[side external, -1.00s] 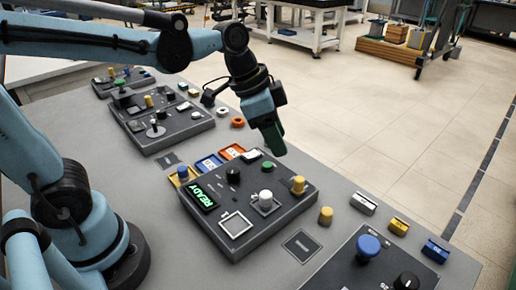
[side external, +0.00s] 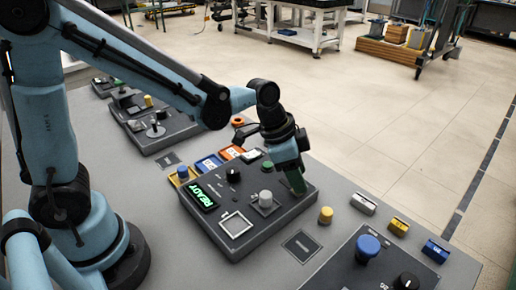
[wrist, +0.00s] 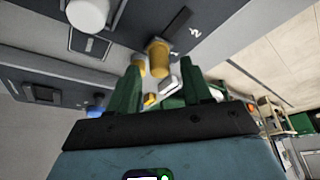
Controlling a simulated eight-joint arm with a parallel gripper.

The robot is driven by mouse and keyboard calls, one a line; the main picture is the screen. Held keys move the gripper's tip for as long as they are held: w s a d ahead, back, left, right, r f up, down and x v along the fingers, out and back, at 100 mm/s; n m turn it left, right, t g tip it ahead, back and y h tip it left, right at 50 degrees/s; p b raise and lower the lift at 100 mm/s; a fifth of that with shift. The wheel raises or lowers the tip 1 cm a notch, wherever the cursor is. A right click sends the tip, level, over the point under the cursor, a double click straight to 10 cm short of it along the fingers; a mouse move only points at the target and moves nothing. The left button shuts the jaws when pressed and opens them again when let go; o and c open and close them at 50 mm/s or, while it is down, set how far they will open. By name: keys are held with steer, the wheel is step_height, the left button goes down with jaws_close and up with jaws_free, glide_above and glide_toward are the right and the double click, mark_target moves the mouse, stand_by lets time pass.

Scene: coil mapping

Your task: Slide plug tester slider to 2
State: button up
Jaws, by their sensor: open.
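The tester console (side external: 238,234) is a dark grey box with a green READY display (side external: 201,194). In the wrist view, a yellow slider knob (wrist: 158,58) stands by a dark slot (wrist: 178,24) with a "2" printed beside the slot's far end. The knob sits at the slot end nearer my fingers, apart from the "2". My gripper (side external: 296,184) is low over the console's right corner and hides the knob in the side view. Its green fingers (wrist: 162,86) are open, with the knob just beyond the gap between them. I cannot tell whether they touch it.
A white knob (side external: 265,198) stands on the console left of my gripper. A loose yellow cylinder (side external: 326,215) stands on the table to the right. White, yellow and blue blocks (side external: 363,203) lie farther right, near a second console with a blue knob (side external: 367,246).

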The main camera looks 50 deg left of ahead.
steer(key=shift+x, duration=0.95)
jaws_close()
